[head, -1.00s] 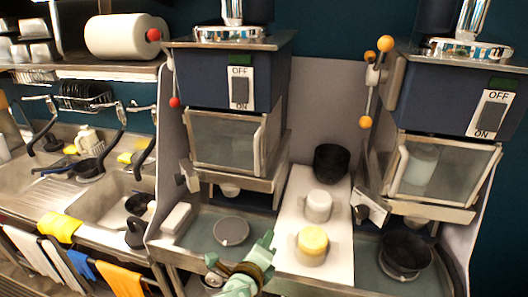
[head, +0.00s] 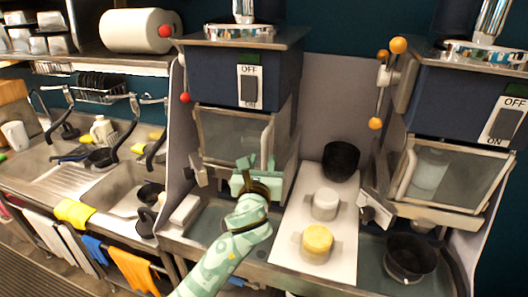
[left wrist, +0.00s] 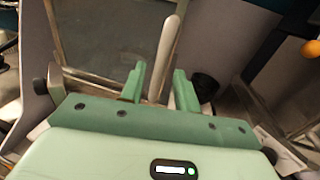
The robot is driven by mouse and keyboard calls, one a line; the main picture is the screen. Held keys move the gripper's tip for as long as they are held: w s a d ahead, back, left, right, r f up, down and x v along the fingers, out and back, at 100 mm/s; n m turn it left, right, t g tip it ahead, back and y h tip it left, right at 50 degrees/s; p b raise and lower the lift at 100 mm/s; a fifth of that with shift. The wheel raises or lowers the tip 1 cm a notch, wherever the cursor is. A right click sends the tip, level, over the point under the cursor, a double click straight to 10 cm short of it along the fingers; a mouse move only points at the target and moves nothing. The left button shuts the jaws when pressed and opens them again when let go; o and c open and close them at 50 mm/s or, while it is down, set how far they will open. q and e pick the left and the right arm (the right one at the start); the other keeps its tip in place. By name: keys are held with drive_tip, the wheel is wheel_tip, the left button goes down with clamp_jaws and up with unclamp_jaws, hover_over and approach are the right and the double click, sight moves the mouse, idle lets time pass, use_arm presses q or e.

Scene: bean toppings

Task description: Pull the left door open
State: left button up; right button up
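The left door (head: 232,135) is a glass panel in a metal frame under the left blue machine, and it looks closed. Its upright handle (head: 267,140) is on the right side. My left gripper (head: 257,165) is in front of the handle's lower end. In the left wrist view the gripper (left wrist: 159,86) is open, its two green fingers apart. The pale handle bar (left wrist: 166,50) runs down toward the gap between them; whether the fingers touch it, I cannot tell. The door glass (left wrist: 105,35) fills the upper left there. My right gripper is not in view.
To the right stand a black bowl (head: 341,160), a white container (head: 325,204) and a yellow-topped container (head: 317,241) on a white board (head: 343,227). A second machine with a glass door (head: 452,178) is further right. A sink (head: 117,187) lies left.

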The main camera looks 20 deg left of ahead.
sight(264, 155)
use_arm(q)
drive_tip(key=w, duration=0.4)
drive_tip(key=shift+w+a, duration=0.25)
clamp_jaws()
